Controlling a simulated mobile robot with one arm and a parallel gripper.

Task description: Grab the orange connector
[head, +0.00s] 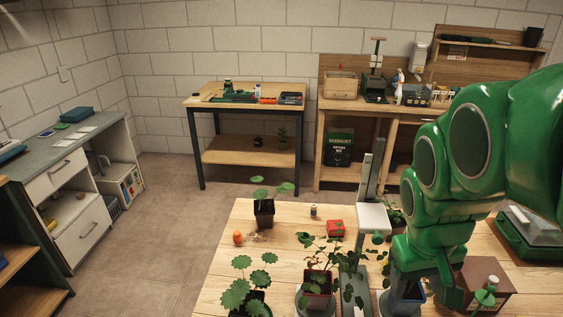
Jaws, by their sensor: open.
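A small rounded orange piece (238,238), which looks like the orange connector, lies on the near wooden table (220,280) close to its left edge. It is too small to make out its shape. My gripper (447,288) is at the right, over the near table among the plants, well to the right of the orange piece and apart from it. It is open; its fingers are partly hidden by my green arm. Nothing shows held in it.
A potted seedling (264,214) stands just right of the orange piece, with crumbs of soil between. More potted plants (318,288) fill the table's front. A red block (336,229), a small bottle (313,211) and an upright stand (372,190) are between my gripper and the orange piece.

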